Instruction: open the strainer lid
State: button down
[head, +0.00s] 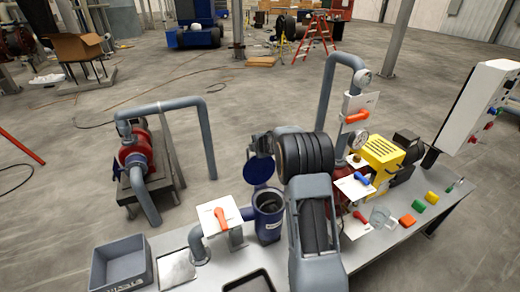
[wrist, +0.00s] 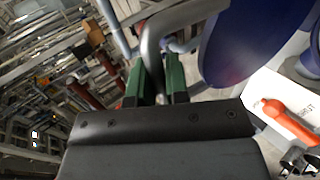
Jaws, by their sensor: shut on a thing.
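The strainer (head: 268,222) is a blue pot on the bench, and its top is open, showing a dark inside. Its round blue lid (head: 258,168) stands raised and tilted above and behind the pot. The lid also fills the upper right of the wrist view (wrist: 240,40). My gripper (wrist: 157,80) has green fingers shut on a grey curved bar (wrist: 151,42), which looks like the lid's handle. Where the bar joins the lid is not clear. In the head view my arm hides most of the gripper.
An orange-handled valve (head: 221,218) stands left of the strainer, with a grey bin (head: 122,264) farther left. A red pump (head: 134,150) stands behind left.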

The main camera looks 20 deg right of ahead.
jog(key=shift+w, duration=0.3)
jog(key=c, duration=1.1)
grip_release()
jog(key=shift+c, duration=0.2)
jog(key=v, duration=1.3)
jog(key=shift+s+r, duration=0.2)
jog(key=shift+s, duration=0.15)
